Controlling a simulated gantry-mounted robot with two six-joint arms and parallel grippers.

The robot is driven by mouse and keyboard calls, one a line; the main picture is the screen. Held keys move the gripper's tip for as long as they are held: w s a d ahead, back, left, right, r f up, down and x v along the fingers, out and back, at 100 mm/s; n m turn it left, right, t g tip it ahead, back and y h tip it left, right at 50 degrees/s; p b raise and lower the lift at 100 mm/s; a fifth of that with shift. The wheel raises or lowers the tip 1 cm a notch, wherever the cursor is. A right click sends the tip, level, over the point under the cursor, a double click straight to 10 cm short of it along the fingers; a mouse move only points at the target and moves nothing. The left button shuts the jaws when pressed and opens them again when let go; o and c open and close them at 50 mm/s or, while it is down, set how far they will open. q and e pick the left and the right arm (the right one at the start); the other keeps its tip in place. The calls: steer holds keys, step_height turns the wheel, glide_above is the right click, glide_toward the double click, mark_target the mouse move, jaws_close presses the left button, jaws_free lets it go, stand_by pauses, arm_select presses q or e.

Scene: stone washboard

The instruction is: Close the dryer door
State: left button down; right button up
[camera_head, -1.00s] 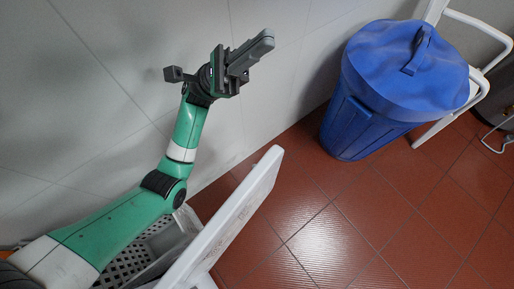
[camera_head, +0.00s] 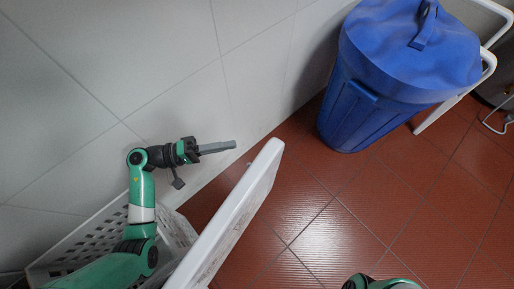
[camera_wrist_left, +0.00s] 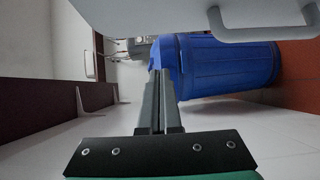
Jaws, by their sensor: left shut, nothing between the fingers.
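A white panel (camera_head: 235,205), which looks like the open dryer door, stands tilted at the lower middle of the head view with its top edge showing. In the left wrist view a pale panel (camera_wrist_left: 150,14) with a rounded handle (camera_wrist_left: 268,30) fills the top; it appears to be the same door. My left gripper (camera_head: 234,145) is shut and empty, pointing right, on the wall side of the panel near its far upper end. Its shut fingers (camera_wrist_left: 160,75) also show in the left wrist view, below the panel. I cannot tell whether they touch it. My right gripper is out of view.
A white perforated basket (camera_head: 110,225) lies under my left arm, between wall and panel. A blue lidded bin (camera_head: 360,110) stands at the back right, before a white chair-like frame (camera_head: 490,55). Red tiled floor (camera_head: 340,215) is clear right of the panel. Part of my right arm shows at the bottom.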

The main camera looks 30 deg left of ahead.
arm_select(q)
steer(key=w+d+b, duration=0.1)
steer(key=w+d, duration=0.2)
steer(key=d, duration=0.5)
steer(key=shift+w, duration=0.3)
steer(key=shift+d, duration=0.1)
